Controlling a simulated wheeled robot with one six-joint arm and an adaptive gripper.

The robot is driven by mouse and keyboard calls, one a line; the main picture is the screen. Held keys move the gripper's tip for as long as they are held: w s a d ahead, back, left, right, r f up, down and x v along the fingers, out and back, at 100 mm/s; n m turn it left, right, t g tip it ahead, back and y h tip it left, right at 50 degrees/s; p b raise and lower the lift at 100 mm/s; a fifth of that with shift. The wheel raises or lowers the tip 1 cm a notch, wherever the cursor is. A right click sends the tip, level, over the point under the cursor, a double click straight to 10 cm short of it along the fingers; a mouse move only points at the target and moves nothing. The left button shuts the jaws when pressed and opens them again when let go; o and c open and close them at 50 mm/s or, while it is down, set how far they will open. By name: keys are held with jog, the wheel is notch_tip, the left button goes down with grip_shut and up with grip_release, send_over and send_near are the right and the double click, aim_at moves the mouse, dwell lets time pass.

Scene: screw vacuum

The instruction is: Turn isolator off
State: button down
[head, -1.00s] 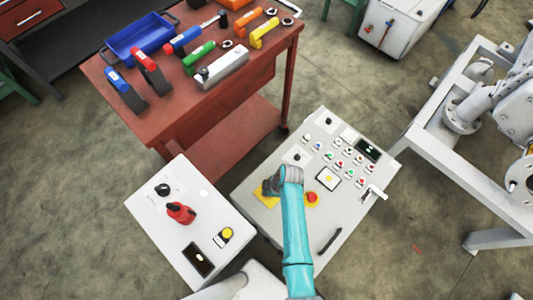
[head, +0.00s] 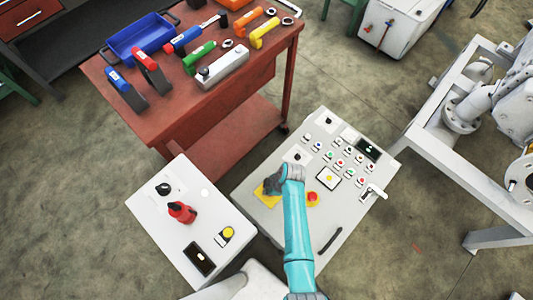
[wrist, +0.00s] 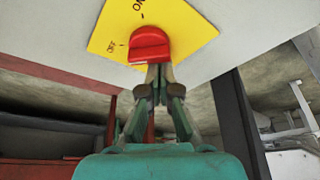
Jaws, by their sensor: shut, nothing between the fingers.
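The isolator is a red rotary knob (wrist: 150,44) on a yellow plate (wrist: 190,28) marked ON and OFF in the wrist view. OFF lies just left of the knob and ON above it. I cannot tell for sure which mark the knob points to. In the head view part of the yellow plate (head: 264,198) shows on the grey panel, and my arm hides the knob. My gripper (wrist: 158,72) is shut and empty, its fingertips right at the knob's lower edge; whether they touch is unclear. It also shows over the plate in the head view (head: 271,188).
The panel (head: 335,215) also bears several buttons, a red emergency stop (head: 312,198) and a handle (head: 329,241). A white cabinet (head: 160,225) with a red switch (head: 181,212) stands to the left. A red tool table (head: 125,98) stands behind.

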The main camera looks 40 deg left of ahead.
jog(key=shift+w+d+r, duration=0.1)
jog(key=shift+w+r, duration=0.1)
jog(key=shift+w, duration=0.25)
jog(key=shift+w+d+r, duration=0.1)
jog(key=shift+w+r, duration=0.1)
jog(key=shift+w, duration=0.25)
jog(key=s+v, duration=0.2)
jog(key=v, duration=0.8)
jog(key=shift+w+r, duration=0.3)
jog(key=shift+r, duration=0.25)
jog(key=shift+d, duration=0.2)
